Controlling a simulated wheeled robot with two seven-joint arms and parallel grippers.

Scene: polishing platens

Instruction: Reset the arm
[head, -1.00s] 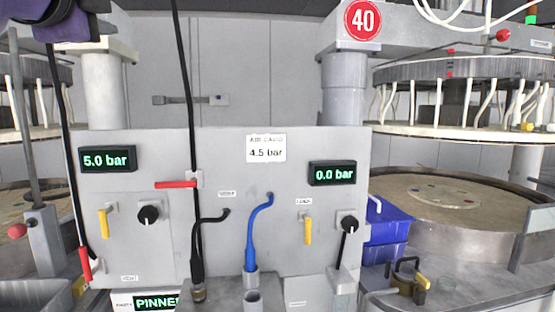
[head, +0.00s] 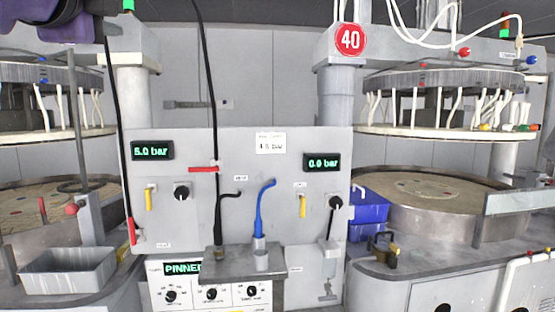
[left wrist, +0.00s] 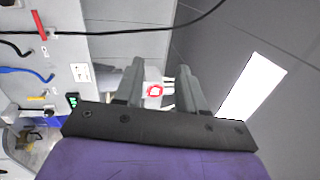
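My left gripper (left wrist: 160,66) is open in the left wrist view, its two grey fingers apart with nothing held between them. The red round sign shows beyond the gap. In the head view, a purple part of my left arm (head: 45,20) hangs at the top left corner, above the machines; its fingers cannot be made out there. My right gripper is in neither view. The grey control panel (head: 275,215) stands ahead, with a blue hose (head: 263,205), a black hose (head: 214,120) and a red lever (head: 203,169).
Round platens stand at the left (head: 30,205) and right (head: 435,190). The left display (head: 152,150) reads 5.0 or 6.0 bar; the right display (head: 322,162) reads 0.0 bar.

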